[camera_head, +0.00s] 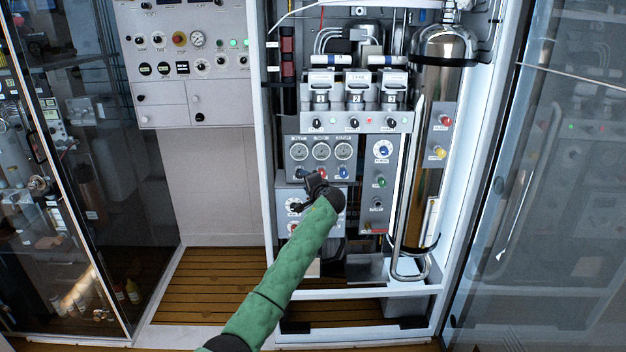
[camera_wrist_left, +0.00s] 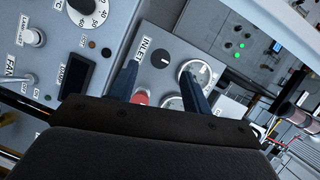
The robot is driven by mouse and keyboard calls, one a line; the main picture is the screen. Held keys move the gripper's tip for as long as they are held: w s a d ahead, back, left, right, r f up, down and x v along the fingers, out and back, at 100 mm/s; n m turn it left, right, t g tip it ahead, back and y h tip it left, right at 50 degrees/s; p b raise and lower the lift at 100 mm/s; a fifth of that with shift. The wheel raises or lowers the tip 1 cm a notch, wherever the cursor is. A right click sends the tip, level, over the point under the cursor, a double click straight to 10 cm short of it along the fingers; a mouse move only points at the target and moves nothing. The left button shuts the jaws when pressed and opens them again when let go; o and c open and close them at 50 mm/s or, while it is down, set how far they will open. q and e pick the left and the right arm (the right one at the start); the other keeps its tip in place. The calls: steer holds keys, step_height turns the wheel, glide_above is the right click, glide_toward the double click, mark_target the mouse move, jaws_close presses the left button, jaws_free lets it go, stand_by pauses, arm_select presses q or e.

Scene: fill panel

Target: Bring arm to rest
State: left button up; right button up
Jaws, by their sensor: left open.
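My left arm, in a green sleeve, reaches up from the bottom of the head view. Its black left gripper (camera_head: 308,184) is in front of the panel with the round gauges (camera_head: 321,152). In the left wrist view the two dark fingers of the gripper (camera_wrist_left: 158,88) stand apart, with nothing held between them. A red knob (camera_wrist_left: 141,97) and a dial under the label INLET (camera_wrist_left: 161,60) show between and beyond the fingers. I cannot tell whether a finger touches the red knob. My right gripper is not in view.
The white cabinet frame (camera_head: 268,200) surrounds the panel. A tall chrome cylinder (camera_head: 437,120) stands at its right. Glass doors (camera_head: 570,150) stand on both sides. A grey control box (camera_head: 190,60) hangs at upper left. The wooden slatted floor (camera_head: 205,290) is clear.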

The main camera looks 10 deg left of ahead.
arm_select(q)
steer(key=s+d+r+n+g+h, duration=0.25)
steer(key=s+d+r+n, duration=0.25)
steer(key=s+r, duration=0.25)
steer(key=s+d+h, duration=0.4)
steer(key=s, duration=0.5)
steer(key=s+d+f+g+h, duration=0.1)
steer(key=s+f+g, duration=0.1)
steer(key=s+f, duration=1)
steer(key=s+d+f+g+h, duration=0.2)
steer(key=s+f, duration=1)
steer(key=s, duration=1.4)
steer(key=s+d+f+g+h, duration=0.2)
steer(key=s+f+g, duration=0.2)
steer(key=s+f, duration=0.8)
steer(key=s, duration=0.8)
steer(key=shift+f+n, duration=0.3)
steer(key=shift+s, duration=0.1)
